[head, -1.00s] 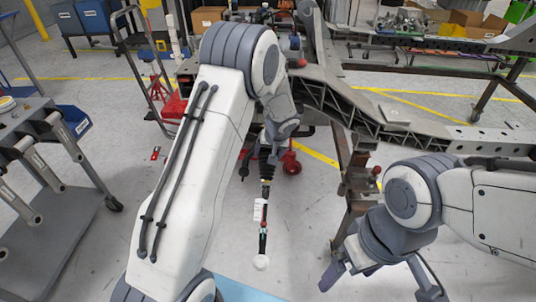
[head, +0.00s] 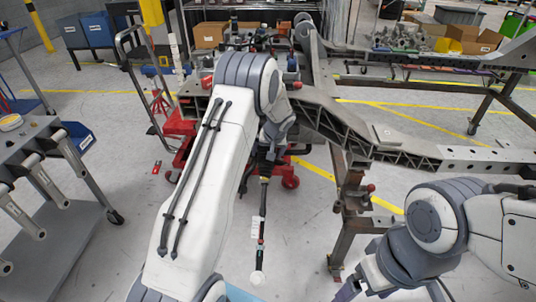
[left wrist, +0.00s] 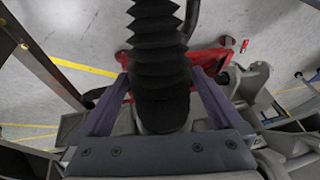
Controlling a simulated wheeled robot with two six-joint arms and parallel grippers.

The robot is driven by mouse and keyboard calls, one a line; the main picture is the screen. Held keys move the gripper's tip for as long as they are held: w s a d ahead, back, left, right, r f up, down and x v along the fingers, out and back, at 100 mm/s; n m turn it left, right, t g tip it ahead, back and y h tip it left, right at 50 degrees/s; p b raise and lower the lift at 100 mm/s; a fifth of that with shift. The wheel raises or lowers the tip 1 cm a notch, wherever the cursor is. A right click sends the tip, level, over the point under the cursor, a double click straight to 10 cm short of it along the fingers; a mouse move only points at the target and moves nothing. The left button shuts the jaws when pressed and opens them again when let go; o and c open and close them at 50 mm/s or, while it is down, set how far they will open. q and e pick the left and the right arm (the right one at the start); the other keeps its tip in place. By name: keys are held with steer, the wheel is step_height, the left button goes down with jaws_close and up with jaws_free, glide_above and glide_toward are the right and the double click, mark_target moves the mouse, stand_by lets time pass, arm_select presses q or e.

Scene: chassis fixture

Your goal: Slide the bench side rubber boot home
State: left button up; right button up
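The rubber boot is a black ribbed bellows (left wrist: 158,45). In the left wrist view it runs down between the two fingers of my left gripper (left wrist: 160,85), with a smooth collar toward the palm. The fingertips lie close along both sides; I cannot tell whether they press on it. In the head view the left gripper (head: 275,140) is at the upper end of a thin rod (head: 262,215) with a white tag and pale round end. The boot is mostly hidden there. My right gripper (head: 395,291) is cut off at the bottom edge, fingers apart, apparently empty.
A grey chassis frame (head: 345,125) crosses behind, on a rusty stand (head: 350,205). A red wheeled jack (head: 290,181) stands beneath it. A grey cart (head: 50,190) is at the left. The floor between cart and stand is largely clear.

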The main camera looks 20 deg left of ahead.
arm_select(q)
steer(key=shift+s, duration=0.1)
steer(key=v, duration=1)
steer(key=shift+r, duration=0.2)
steer(key=x, duration=1.1)
steer(key=shift+s+d+f, duration=0.1)
steer(key=shift+s+d, duration=0.05)
steer(key=shift+d, duration=0.1)
steer(key=shift+s+d+b, duration=0.15)
steer(key=shift+s+b, duration=0.2)
steer(key=shift+s+f, duration=0.1)
steer(key=shift+s, duration=0.15)
